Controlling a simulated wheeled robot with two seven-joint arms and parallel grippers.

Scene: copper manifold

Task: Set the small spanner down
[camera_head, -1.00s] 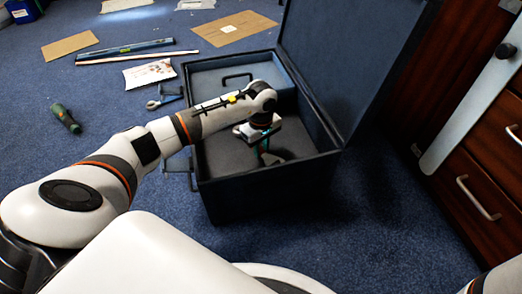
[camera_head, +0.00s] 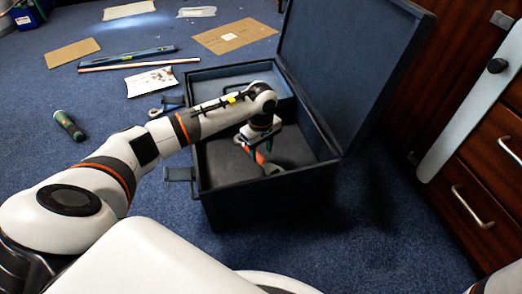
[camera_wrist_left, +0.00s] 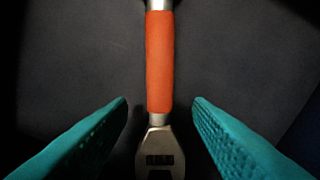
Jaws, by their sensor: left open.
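The small spanner with an orange grip and metal head (camera_head: 271,167) lies on the grey floor of the open dark blue toolbox (camera_head: 262,198). In the left wrist view its orange handle (camera_wrist_left: 160,62) runs upright down the middle, with the metal jaw end at the bottom. My left gripper (camera_wrist_left: 160,102) is open, its teal fingers apart on either side of the spanner with clear gaps. In the head view the left gripper (camera_head: 256,148) reaches down inside the box, and the wrist partly hides the spanner's handle. My right gripper is out of view.
The box lid (camera_head: 345,70) stands open at the back right. A wooden drawer cabinet (camera_head: 480,190) is at the right. A green-handled tool (camera_head: 68,124), a white packet (camera_head: 150,81) and cardboard sheets (camera_head: 235,36) lie on the blue carpet.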

